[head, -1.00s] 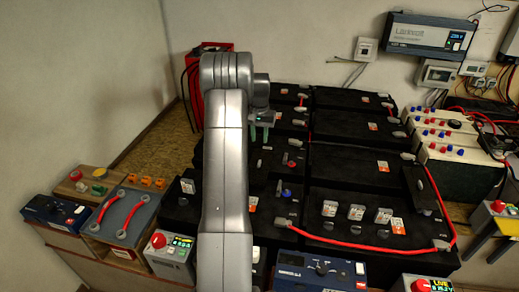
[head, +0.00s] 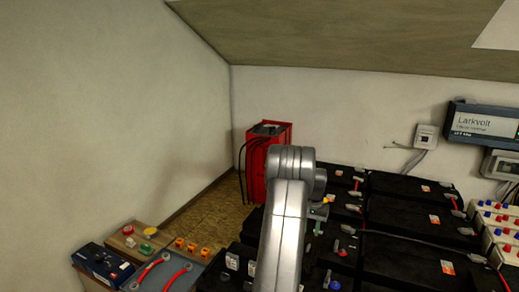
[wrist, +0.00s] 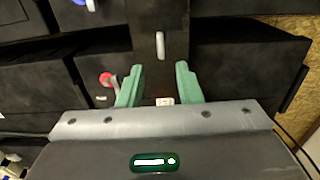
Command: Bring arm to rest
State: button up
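My gripper (wrist: 160,86) shows in the wrist view with its two green fingers apart and nothing held between them. Black batteries (wrist: 245,65) lie beyond the fingertips, and a small white and red label shows between them. In the head view my grey arm reaches up the middle, bent at the top. My gripper (head: 317,222) is partly hidden beside the arm, over the left part of the battery bank (head: 405,205). Whether a fingertip touches a battery cannot be told.
A red box (head: 256,170) with black cables stands on the floor by the back wall. Boxes with buttons and red cables (head: 160,272) sit at the lower left. A Larkvolt unit (head: 485,122) hangs on the right wall. Bare floor (head: 205,215) shows left of the batteries.

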aim_at(312, 251)
notch_tip(312, 251, down, 8)
jog(key=shift+r+p, duration=0.2)
jog(key=shift+p, duration=0.35)
jog(key=shift+s+d+f, duration=0.2)
jog(key=shift+s+d, duration=0.1)
jog(key=shift+d, duration=0.25)
jog(key=shift+r+p, duration=0.1)
jog(key=shift+p, duration=0.2)
